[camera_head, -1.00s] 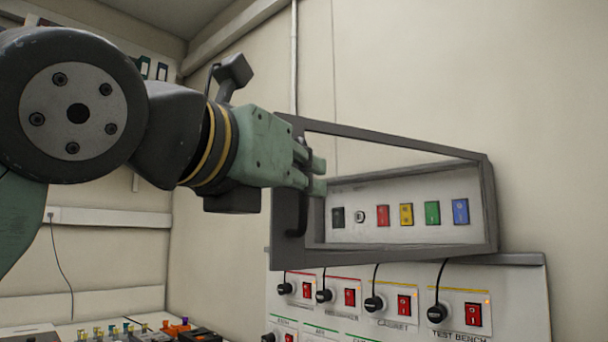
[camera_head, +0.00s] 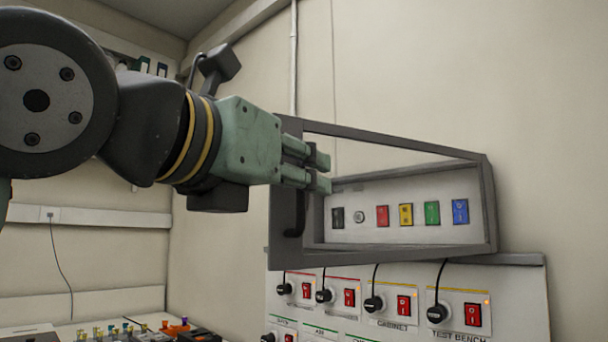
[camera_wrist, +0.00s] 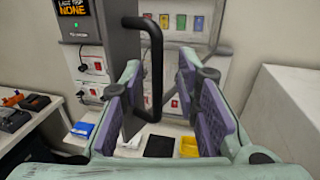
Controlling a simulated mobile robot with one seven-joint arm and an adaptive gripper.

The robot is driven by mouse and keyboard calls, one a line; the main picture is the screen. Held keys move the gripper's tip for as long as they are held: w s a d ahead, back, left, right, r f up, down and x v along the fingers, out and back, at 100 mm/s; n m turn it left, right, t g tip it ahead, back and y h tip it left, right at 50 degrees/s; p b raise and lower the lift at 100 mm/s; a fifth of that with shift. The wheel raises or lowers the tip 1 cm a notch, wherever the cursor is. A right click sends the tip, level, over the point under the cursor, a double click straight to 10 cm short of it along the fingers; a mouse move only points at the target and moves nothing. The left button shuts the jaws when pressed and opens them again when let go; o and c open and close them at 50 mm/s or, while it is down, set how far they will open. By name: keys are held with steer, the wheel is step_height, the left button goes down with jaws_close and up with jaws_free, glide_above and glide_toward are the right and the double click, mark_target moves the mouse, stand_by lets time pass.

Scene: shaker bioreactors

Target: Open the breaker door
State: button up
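The breaker door (camera_head: 390,142) is a grey frame with a window, on the wall-mounted box. A row of coloured breakers (camera_head: 405,214) shows through it. Its black vertical handle (camera_head: 298,215) is on the left side, and its upper part is hidden by my fingers in the head view. My gripper (camera_head: 326,172) is open and empty in front of the handle. In the wrist view the handle (camera_wrist: 155,70) appears between my two spread fingers (camera_wrist: 160,85), closer to the left one. I cannot tell whether the fingers touch it or how far ajar the door is.
Below is a white panel (camera_head: 535,300) with red switches (camera_head: 473,315) and black plugs on cables. A bench with small coloured items (camera_head: 125,330) is at the lower left. A small display (camera_wrist: 75,20) sits left of the handle in the wrist view. A pale block (camera_wrist: 285,100) stands at right.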

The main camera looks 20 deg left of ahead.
steer(key=s+a, duration=0.1)
steer(key=s, duration=0.9)
steer(key=shift+s, duration=0.3)
